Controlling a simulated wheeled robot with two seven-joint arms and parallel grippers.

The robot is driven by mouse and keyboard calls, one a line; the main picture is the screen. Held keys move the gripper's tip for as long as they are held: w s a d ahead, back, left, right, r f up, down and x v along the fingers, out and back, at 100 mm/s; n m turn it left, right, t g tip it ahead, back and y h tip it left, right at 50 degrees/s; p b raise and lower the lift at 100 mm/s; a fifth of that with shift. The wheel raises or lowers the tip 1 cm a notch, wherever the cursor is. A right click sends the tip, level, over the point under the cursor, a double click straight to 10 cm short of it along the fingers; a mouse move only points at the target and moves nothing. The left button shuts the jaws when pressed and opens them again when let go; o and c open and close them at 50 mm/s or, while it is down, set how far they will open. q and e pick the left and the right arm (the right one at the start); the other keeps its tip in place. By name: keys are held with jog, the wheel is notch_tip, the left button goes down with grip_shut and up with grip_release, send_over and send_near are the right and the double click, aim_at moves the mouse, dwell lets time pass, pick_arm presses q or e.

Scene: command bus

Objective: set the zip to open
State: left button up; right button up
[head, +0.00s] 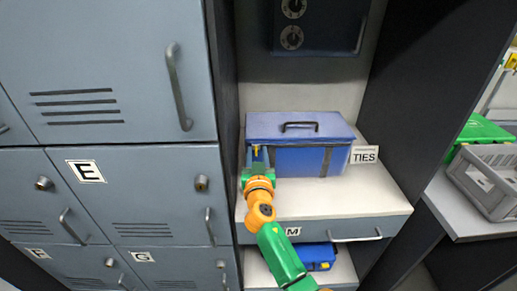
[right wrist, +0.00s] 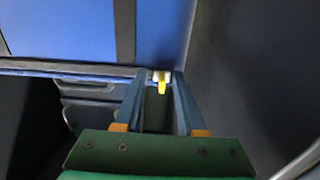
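A blue soft case (head: 310,160) with a dark handle on its lid stands on a pale shelf. Its zip has a yellow pull tab (right wrist: 162,87) on a whitish slider, at the left end of the case's front in the head view. My right gripper (head: 256,156) reaches to that left front end. In the right wrist view the fingers (right wrist: 160,82) are apart, with the tab between their tips and a gap beside it. The zip's seam (right wrist: 70,70) runs left from the slider. My left gripper is not in view.
Grey lockers (head: 120,190) stand close on the left, with a dark side wall beside the case. A drawer (head: 330,229), another blue item (head: 318,257) and a grey crate (head: 485,180) are nearby. The shelf's front is clear.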

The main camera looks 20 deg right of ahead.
jog(key=shift+s+a+r, duration=0.25)
jog(key=shift+s, duration=0.1)
jog(key=shift+s+a+r, duration=0.15)
jog(key=shift+s, duration=0.1)
jog(key=shift+c, duration=1.3)
grip_shut()
